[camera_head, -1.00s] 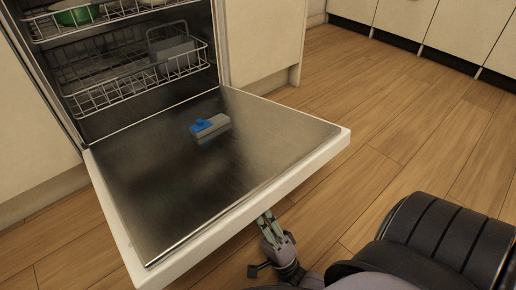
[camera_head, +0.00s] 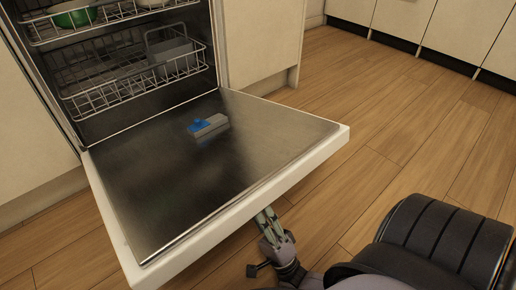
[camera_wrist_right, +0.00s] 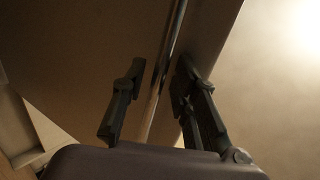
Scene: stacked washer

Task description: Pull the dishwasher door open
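The dishwasher door (camera_head: 250,165) is swung far down, its metal inner face up and its white rim towards me. The blue-and-grey dispenser piece (camera_head: 207,125) is on that face. My right gripper (camera_head: 266,218) is below the door's front edge, its fingertips partly hidden by the door. In the right wrist view my right gripper (camera_wrist_right: 160,62) has its fingers apart, one on each side of a long metal bar (camera_wrist_right: 165,80) on the door's outer side. Gaps show beside the bar, so I see no firm grip. My left gripper is not in view.
Wire racks (camera_head: 130,85) with a green bowl (camera_head: 75,14) and other dishes are inside the dishwasher. Pale cabinets (camera_head: 262,40) stand beside it. Wooden floor (camera_head: 400,130) is clear to the right of the door.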

